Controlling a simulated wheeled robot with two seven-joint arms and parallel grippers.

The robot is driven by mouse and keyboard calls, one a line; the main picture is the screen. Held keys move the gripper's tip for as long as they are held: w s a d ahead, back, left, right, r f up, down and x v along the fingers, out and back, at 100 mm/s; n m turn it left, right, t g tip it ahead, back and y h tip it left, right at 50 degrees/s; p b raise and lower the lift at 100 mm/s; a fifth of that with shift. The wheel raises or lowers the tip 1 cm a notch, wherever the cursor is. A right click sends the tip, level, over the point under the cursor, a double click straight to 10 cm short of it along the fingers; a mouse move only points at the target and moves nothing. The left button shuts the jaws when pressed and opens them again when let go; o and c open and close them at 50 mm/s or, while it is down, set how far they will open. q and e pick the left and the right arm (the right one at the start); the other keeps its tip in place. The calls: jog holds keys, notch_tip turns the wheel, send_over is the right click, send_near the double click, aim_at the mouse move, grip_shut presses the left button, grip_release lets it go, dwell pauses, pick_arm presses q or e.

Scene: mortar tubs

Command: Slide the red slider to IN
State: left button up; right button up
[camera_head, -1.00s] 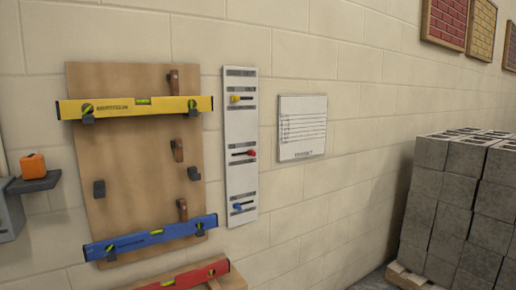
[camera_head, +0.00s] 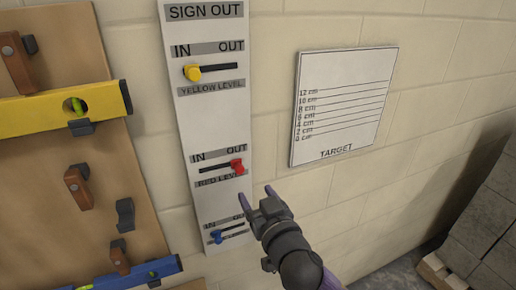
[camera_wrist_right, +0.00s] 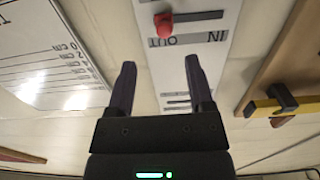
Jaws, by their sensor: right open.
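The red slider (camera_head: 237,166) sits at the right, OUT end of its dark slot, above the RED LEVEL label, on the white sign-out board (camera_head: 208,120). My right gripper (camera_head: 257,195) is open and empty, just below and to the right of the slider, apart from it in the picture. In the right wrist view, which is turned upside down, the red slider (camera_wrist_right: 164,24) shows beyond the two dark fingertips (camera_wrist_right: 160,66), near the OUT lettering. My left gripper does not show.
The yellow slider (camera_head: 192,72) and the blue slider (camera_head: 216,237) are at their left, IN ends. A wooden rack with a yellow level (camera_head: 40,112) and a blue level (camera_head: 125,277) hangs on the left. A target sheet (camera_head: 340,110) hangs right, with grey blocks (camera_head: 485,220) beyond.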

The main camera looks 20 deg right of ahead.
aim_at(240, 171)
jog(key=w, duration=0.4)
jog(key=shift+w+a+r, duration=0.15)
jog(key=shift+a+r, duration=0.15)
jog(key=w+b, duration=0.1)
jog(key=w, duration=0.3)
jog(key=shift+w+a+f, duration=0.1)
jog(key=shift+w+f, duration=0.05)
jog(key=shift+w, duration=0.35)
jog(key=c, duration=0.7)
grip_shut()
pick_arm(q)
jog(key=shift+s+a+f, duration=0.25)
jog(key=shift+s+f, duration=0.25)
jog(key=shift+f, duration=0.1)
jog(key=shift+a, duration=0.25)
